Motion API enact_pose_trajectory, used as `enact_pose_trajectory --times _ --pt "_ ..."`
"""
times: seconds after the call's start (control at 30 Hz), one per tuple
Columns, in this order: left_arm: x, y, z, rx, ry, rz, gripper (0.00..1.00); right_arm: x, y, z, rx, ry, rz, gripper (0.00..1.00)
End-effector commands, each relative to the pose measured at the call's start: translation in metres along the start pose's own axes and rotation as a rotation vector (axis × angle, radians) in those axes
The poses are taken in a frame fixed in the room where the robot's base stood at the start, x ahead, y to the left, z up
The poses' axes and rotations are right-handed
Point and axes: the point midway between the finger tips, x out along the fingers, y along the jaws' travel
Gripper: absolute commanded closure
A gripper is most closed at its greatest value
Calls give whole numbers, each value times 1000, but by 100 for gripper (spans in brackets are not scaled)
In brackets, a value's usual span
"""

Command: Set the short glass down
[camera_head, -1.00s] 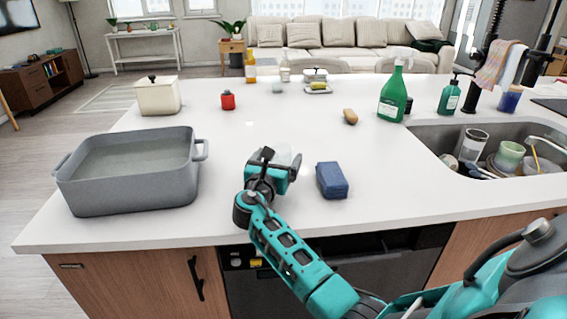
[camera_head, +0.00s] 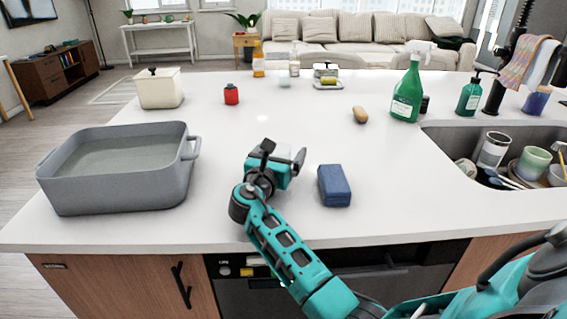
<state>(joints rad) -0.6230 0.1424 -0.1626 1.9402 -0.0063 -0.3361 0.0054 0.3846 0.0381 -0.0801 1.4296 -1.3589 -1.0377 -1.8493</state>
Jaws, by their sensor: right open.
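My right gripper (camera_head: 282,153) is over the white counter, between the grey basin and the blue sponge-like block. Its dark fingers are spread apart, so it is open. I cannot clearly make out a short glass at the fingers; a clear one there would be hard to see against the white top, and the gripper body hides part of that spot. A glass-like cylinder (camera_head: 493,149) stands in the sink at the right; I cannot tell if it is the short glass. My left gripper is not in view.
A grey basin (camera_head: 190,165) stands at the left, a blue block (camera_head: 334,185) just right of the gripper. The counter's middle (camera_head: 270,115) is clear.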

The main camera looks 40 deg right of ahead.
Motion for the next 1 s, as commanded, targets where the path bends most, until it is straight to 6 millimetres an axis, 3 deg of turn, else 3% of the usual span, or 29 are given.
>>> enact_pose_trajectory --times 0.37,1.0 --pt "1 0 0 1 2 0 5 -2 1 0 0 0 0 7" --pt "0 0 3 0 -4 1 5 -2 1 1 0 -1 0 68"
